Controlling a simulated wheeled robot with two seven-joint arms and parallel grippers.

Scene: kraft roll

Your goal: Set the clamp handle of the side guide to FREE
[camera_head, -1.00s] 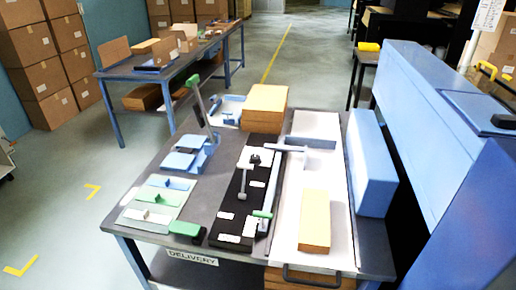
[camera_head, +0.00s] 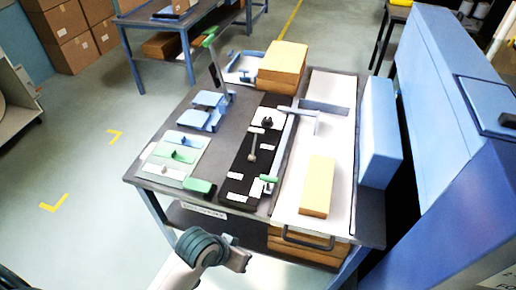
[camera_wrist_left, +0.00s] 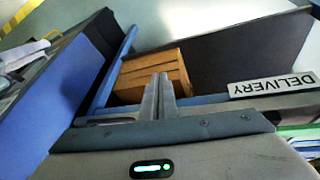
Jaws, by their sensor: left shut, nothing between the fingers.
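The side guide, a long pale blue bar (camera_head: 284,143) with a cross arm, lies along the black strip and the white bed on the delivery table. A small green-topped handle (camera_head: 268,179) stands at its near end; I take it for the clamp handle. Its exact setting and the small white labels are too small to read. My left gripper shows in the left wrist view (camera_wrist_left: 160,88), fingers together and empty, before the table's front with the DELIVERY sign (camera_wrist_left: 272,86). In the head view my left arm is low at the bottom, short of the table. My right gripper is not seen.
A grey lever (camera_head: 253,152) and a black knob (camera_head: 267,122) stand on the black strip. A tan block (camera_head: 318,186) lies on the white bed. A tall green-tipped lever (camera_head: 215,65) rises at back left. Boards (camera_wrist_left: 150,75) are stacked under the tabletop.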

